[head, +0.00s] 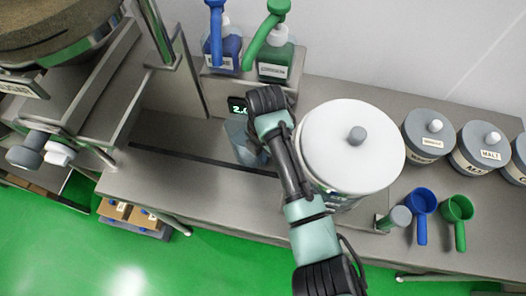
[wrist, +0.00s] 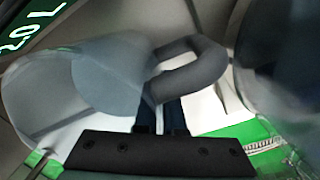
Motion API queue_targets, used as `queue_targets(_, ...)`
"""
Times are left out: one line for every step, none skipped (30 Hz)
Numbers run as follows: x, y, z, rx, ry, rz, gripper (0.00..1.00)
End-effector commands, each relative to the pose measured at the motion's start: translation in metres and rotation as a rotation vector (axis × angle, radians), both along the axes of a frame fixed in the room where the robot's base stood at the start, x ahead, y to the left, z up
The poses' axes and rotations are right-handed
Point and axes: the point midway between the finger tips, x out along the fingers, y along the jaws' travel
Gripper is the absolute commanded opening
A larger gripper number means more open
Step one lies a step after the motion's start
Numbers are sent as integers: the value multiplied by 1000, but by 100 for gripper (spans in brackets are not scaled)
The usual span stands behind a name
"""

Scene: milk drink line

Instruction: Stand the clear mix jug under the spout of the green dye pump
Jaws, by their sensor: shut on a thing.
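The clear mix jug (head: 240,143) is a pale, see-through vessel on or just above the bench, in front of the dye pumps, partly hidden by my arm. In the wrist view the jug (wrist: 105,80) fills the left, with its dark handle (wrist: 200,68) towards my gripper (wrist: 165,118). My gripper is shut on the handle. The green dye pump (head: 275,62) stands on a raised shelf behind, its green spout reaching forward and left. The jug is in front of and below this spout, not clearly beneath it. I cannot tell whether the jug touches the bench.
A blue dye pump (head: 223,50) stands left of the green one. A small display (head: 237,106) is below them. A large white-lidded pot (head: 350,145) stands close right of my arm. Blue (head: 421,203) and green (head: 458,210) scoops lie farther right. Bench left of the jug is clear.

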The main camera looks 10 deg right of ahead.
Motion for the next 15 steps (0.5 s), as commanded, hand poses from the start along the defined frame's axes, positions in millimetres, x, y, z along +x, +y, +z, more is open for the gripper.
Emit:
queue_targets(1, 0, 1, 0, -3, 1, 0)
queue_targets(1, 0, 0, 0, -2, 1, 0)
queue_targets(1, 0, 0, 0, -2, 1, 0)
queue_targets(1, 0, 0, 0, -2, 1, 0)
queue_targets(1, 0, 0, 0, -2, 1, 0)
queue_targets(1, 0, 0, 0, -2, 1, 0)
queue_targets(1, 0, 0, 0, -2, 1, 0)
queue_targets(1, 0, 0, 0, -2, 1, 0)
queue_targets(1, 0, -1, 0, -2, 1, 0)
queue_targets(1, 0, -3, 0, -2, 1, 0)
queue_targets(1, 0, -4, 1, -2, 1, 0)
queue_targets(0, 1, -4, 0, 1, 1, 12)
queue_targets(0, 1, -4, 1, 2, 1, 17)
queue_targets(0, 1, -4, 1, 2, 1, 23)
queue_targets(0, 1, -4, 1, 2, 1, 30)
